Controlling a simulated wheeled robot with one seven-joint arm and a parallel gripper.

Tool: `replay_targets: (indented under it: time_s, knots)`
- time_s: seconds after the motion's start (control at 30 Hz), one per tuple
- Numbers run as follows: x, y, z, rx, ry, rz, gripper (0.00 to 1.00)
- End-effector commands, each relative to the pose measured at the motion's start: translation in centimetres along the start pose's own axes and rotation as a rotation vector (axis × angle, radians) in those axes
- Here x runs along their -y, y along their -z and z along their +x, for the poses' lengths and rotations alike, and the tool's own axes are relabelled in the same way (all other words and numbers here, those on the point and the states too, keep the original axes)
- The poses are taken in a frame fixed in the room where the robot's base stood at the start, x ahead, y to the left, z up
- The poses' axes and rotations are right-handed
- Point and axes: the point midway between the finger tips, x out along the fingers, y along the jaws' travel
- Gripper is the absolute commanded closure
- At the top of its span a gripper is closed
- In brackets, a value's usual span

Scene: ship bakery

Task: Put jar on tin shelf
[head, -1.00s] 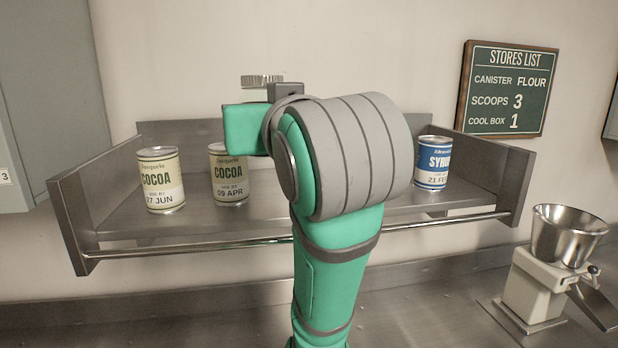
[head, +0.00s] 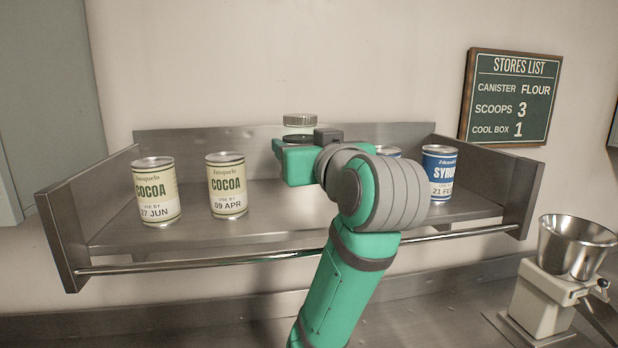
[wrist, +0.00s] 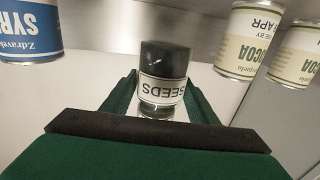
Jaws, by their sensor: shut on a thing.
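The jar (wrist: 163,88) has dark contents, a white SEEDS label and a silver lid, which shows above my gripper (head: 292,152) in the head view. The wrist view shows it upside down between the two green fingers, and my gripper (wrist: 160,98) is shut on it. In the head view my gripper hides the jar's lower part. The tin shelf (head: 275,225) is a metal wall shelf. The jar is over its middle, in the gap between the cocoa and syrup tins. I cannot tell whether its base touches the shelf.
Two cocoa tins (head: 155,190) (head: 227,185) stand on the left of the shelf. A syrup tin (head: 440,172) stands on the right, with another blue tin (head: 388,151) mostly hidden behind my arm. A rail (head: 200,262) runs along the front. A metal-hopper machine (head: 570,250) stands lower right.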

Motion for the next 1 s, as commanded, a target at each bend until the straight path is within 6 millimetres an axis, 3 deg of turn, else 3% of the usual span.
replay_targets:
  time_s: [0.2,0.43,0.7,1.0]
  knots:
    - [-1.5,-2.3,1.3,-0.001,0.0,0.001,0.83]
    - [-2.1,-3.4,1.9,-0.001,0.0,0.002,0.83]
    - [-2.2,-6.6,2.1,-0.002,0.001,0.001,0.83]
    - [-2.3,-6.7,2.1,-0.003,0.0,0.0,0.83]
